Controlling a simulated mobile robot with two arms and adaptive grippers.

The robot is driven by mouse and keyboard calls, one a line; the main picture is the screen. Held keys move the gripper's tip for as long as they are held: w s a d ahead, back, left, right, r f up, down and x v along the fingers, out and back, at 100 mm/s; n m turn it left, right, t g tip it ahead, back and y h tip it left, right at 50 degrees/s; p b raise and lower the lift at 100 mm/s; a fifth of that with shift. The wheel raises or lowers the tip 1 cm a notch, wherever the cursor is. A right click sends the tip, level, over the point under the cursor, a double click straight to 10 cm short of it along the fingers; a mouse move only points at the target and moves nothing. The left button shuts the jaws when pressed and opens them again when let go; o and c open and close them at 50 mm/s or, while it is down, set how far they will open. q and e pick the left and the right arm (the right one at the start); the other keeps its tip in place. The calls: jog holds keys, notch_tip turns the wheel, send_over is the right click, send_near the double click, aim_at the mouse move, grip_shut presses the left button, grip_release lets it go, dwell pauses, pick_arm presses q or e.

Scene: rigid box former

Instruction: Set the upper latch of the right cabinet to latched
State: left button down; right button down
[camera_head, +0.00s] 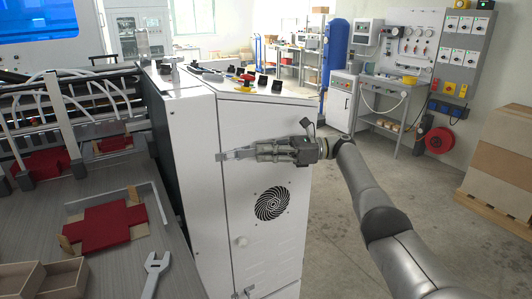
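The right cabinet is the white cabinet (237,205) in the middle of the head view, with a round fan grille in its front door. Its upper latch (228,156) is a small grey fitting near the upper left edge of that door, partly covered by my gripper. My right gripper (256,153) reaches in from the right, roughly level, with its fingertips at the latch. Whether the fingers touch or grip it is too small to tell. I cannot tell whether the latch is latched. My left gripper is not in view.
Switches stand on the sloped cabinet top. A worktable (120,268) at left holds red blanks and a wrench (155,272). Open floor lies to the right, with stacked cardboard (500,155) beyond.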

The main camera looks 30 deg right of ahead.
jog(key=c, duration=1.7)
grip_release()
jog(key=shift+a, duration=0.1)
jog(key=shift+v, duration=3.7)
jog(key=shift+f, duration=0.1)
